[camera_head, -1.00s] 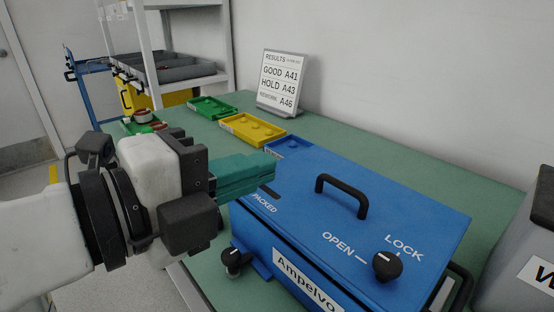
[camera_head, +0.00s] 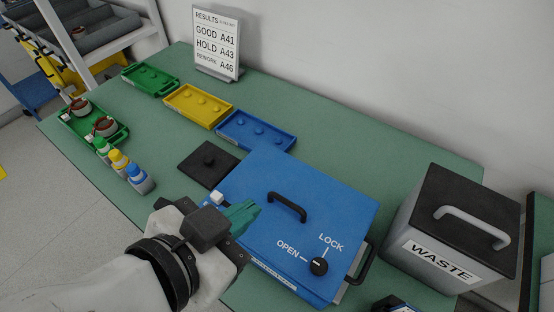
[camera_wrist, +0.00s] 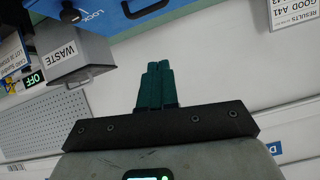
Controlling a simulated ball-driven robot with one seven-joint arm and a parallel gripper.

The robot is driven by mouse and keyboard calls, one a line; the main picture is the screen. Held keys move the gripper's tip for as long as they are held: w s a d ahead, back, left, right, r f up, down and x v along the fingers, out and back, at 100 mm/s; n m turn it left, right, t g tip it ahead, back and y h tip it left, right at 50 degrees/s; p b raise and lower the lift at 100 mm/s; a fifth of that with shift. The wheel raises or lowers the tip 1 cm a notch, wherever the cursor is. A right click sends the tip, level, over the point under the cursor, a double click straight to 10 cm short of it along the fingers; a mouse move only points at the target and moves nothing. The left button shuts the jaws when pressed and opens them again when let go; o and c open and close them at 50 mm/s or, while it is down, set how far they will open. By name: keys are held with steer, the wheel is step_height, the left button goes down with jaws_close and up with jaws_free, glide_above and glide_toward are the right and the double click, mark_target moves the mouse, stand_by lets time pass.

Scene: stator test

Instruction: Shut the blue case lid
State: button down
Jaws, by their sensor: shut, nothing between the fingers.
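The blue case (camera_head: 345,215) stands on the green table in the head view. Its lid lies down over the body, with a black arched handle (camera_head: 288,205) on top. I cannot tell whether a small gap is left at its edge. A black knob (camera_head: 319,266) sits by the printed words OPEN and LOCK; which one it points to is unclear. My gripper (camera_head: 250,212) is shut and empty, its teal fingers over the left part of the lid; contact is unclear. The fingers show together in the wrist view (camera_wrist: 158,72), with part of the blue case (camera_wrist: 115,14) beyond.
A grey waste bin (camera_head: 433,257) with a black lid stands right of the case. Green (camera_head: 151,79), yellow (camera_head: 199,105) and blue (camera_head: 257,133) trays line the back. A black square plate (camera_head: 207,165) and small bottles (camera_head: 138,178) lie to the left.

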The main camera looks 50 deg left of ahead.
steer(key=n+p, duration=0.1)
steer(key=n, duration=0.1)
glide_above(280, 220)
steer(key=shift+g, duration=0.4)
step_height(280, 220, down, 8)
steer(key=shift+s+r+p, duration=0.15)
steer(key=shift+r+p, duration=0.1)
steer(key=shift+p, duration=0.1)
steer(key=shift+f, duration=0.9)
